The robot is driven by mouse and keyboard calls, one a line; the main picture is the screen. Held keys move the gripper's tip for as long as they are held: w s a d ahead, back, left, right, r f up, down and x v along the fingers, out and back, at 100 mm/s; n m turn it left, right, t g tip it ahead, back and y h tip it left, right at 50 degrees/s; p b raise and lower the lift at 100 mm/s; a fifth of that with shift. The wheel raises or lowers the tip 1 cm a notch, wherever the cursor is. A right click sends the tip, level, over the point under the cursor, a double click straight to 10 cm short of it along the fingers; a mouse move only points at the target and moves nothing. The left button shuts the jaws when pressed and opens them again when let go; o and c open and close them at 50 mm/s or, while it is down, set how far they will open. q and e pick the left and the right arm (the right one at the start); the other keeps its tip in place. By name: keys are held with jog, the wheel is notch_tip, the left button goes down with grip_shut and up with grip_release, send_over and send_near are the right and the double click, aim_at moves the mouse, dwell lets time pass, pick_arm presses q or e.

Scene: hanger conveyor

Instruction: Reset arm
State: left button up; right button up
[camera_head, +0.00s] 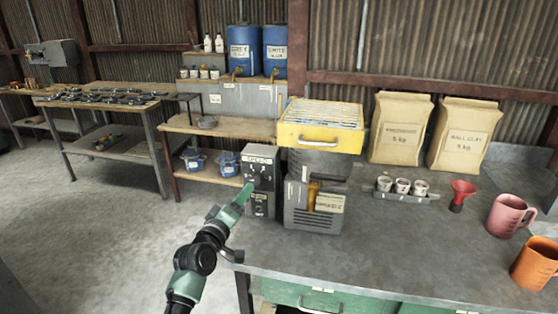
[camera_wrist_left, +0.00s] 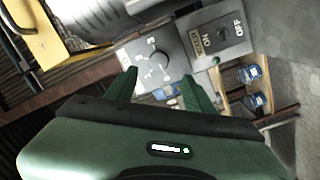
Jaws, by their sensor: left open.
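My left arm comes up from the lower middle of the head view. Its green gripper (camera_head: 243,194) is right in front of the dark control box (camera_head: 262,207) marked SPEED. In the left wrist view the gripper (camera_wrist_left: 172,88) is open, with its two green fingers apart and nothing between them. The box shows a speed dial (camera_wrist_left: 157,62) ahead of the fingers and an ON/OFF switch plate (camera_wrist_left: 219,42) to the right. I cannot tell whether a fingertip touches the box. My right gripper is in neither view.
A grey machine with a yellow tray (camera_head: 322,140) stands right of the box on the grey workbench (camera_head: 370,245). Paper sacks (camera_head: 400,128), a red funnel (camera_head: 462,193) and pink (camera_head: 507,215) and orange (camera_head: 535,265) jugs stand farther right. Open floor (camera_head: 90,240) lies left.

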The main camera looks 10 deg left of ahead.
pick_arm(q)
jog(key=s+d+f+m+g, duration=0.1)
jog(key=s+f, duration=0.1)
jog(key=s+d+f+m+g, duration=0.1)
jog(key=s+f, duration=0.1)
jog(key=f, duration=0.1)
jog(key=s+d+f+m+g+h, duration=0.1)
jog(key=s+f, duration=0.1)
jog(key=s, duration=0.1)
jog(key=shift+d+f+m, duration=0.3)
jog(key=shift+f+m, duration=0.05)
jog(key=shift+m, duration=0.05)
jog(key=s+d+f+m+g+y, duration=0.1)
jog(key=s+f+m+g, duration=0.4)
jog(key=s, duration=0.7)
jog(key=s+d+f+m+g, duration=0.1)
jog(key=s+f+g, duration=0.1)
jog(key=s+f, duration=0.65)
jog(key=s+a+r+m+g+y, duration=0.2)
jog(key=s+g, duration=0.2)
jog(key=s, duration=1.3)
notch_tip(320, 180, down, 24)
jog(key=g, duration=0.1)
jog(key=s+a+f+g, duration=0.1)
jog(key=s+a+f, duration=0.2)
jog(key=s+f, duration=1.5)
jog(key=shift+f+m+g, duration=0.15)
jog(key=shift+m+g, duration=0.15)
jog(key=shift+g, duration=0.1)
